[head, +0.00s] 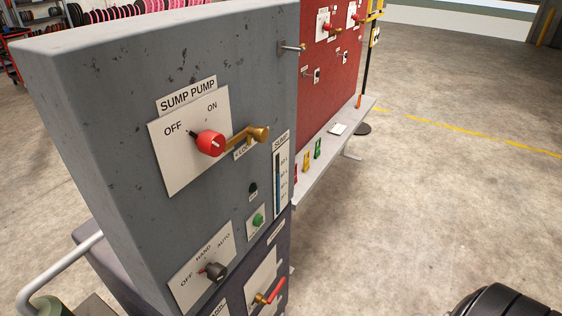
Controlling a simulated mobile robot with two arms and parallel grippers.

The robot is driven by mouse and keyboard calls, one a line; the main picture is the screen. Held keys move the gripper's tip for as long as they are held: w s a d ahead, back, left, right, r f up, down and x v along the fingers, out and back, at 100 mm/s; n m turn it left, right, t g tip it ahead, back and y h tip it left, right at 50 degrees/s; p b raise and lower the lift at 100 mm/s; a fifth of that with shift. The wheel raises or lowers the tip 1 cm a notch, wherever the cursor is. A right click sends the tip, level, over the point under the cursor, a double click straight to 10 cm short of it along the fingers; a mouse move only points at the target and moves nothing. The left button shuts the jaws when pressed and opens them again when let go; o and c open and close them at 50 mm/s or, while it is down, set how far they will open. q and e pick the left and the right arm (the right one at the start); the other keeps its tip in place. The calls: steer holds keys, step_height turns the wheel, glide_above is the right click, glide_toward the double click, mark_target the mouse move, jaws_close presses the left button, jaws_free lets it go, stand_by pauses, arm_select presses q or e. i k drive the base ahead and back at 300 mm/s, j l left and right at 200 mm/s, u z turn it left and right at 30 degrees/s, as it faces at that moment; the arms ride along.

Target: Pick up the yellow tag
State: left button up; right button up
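A small yellow tag (307,160) stands on the light grey shelf (335,160) below the red panel, at the centre of the head view. A green tag (318,148) is just behind it, and a red tag (296,173) is in front, partly hidden by the edge of the grey cabinet. Neither of my grippers shows in the head view.
The grey sump pump cabinet (100,120) with knobs and protruding handles fills the left and stands before the shelf. The red panel (325,70) rises behind the shelf. A white card (338,129) lies farther along. Concrete floor (440,200) at right is open.

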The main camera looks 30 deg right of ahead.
mark_target(307, 162)
steer(key=i+l+u, duration=0.1)
steer(key=l+u, duration=0.25)
steer(key=l, duration=0.5)
steer(key=l+u, duration=0.4)
steer(key=l, duration=0.45)
